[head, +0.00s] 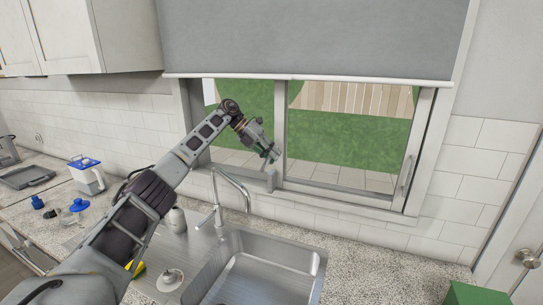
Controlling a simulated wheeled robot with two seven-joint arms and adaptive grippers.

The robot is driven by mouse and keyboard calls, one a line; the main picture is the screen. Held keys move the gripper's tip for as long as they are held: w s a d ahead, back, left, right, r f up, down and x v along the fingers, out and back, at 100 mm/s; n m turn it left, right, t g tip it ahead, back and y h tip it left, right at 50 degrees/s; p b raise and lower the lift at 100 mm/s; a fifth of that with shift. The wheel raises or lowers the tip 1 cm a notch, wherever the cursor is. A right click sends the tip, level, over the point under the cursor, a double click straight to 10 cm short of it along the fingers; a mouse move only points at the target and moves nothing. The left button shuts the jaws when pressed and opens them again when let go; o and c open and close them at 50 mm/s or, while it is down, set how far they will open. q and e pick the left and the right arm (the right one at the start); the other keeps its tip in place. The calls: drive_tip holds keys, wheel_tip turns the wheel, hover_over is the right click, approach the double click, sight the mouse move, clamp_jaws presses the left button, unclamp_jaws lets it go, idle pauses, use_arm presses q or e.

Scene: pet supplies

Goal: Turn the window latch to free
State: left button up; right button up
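The sliding window (345,187) is above the sink, with a pale frame and a central upright. A small grey piece, which may be the latch (271,181), sits low on the central upright. A slim vertical handle (406,172) is on the right side of the frame. My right gripper is out of view.
A grey blind (310,40) covers the window's top. A blue-and-white container (88,178) and small blue items stand left. A green box (475,294) is at lower right.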

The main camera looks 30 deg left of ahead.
use_arm(q)
drive_tip(key=shift+o, duration=0.5)
drive_tip(key=v, duration=1.2)
drive_tip(key=shift+w, duration=0.1)
idle(0.7)
